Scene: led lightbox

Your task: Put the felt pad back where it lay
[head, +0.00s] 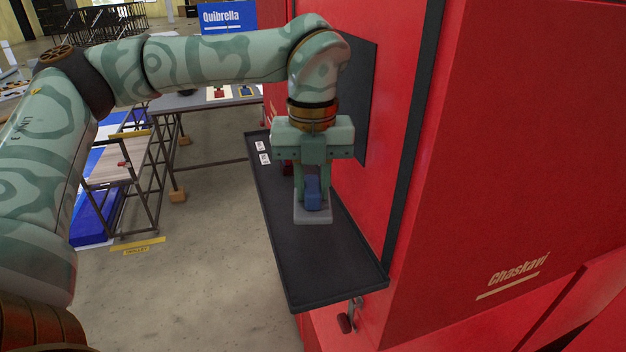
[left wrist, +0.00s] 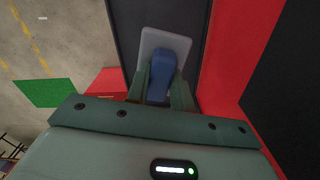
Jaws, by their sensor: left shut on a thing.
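The felt pad (head: 313,218) shows as a flat grey slab with a blue block (head: 312,192) on top. My left gripper (head: 312,196) points down and is shut on the blue block. The pad is over the middle of a long black shelf (head: 325,265); I cannot tell whether it touches the shelf. In the left wrist view the grey slab (left wrist: 166,38) reaches out beyond the blue block (left wrist: 161,75), which sits between the fingers. My right gripper is not in view.
The shelf sticks out from a red cabinet (head: 480,150). Two small white labels (head: 262,152) lie at its far end, and a dark red thing (head: 287,168) is partly hidden behind my gripper. The shelf's near end is bare. A trolley (head: 125,180) and table (head: 205,100) stand left.

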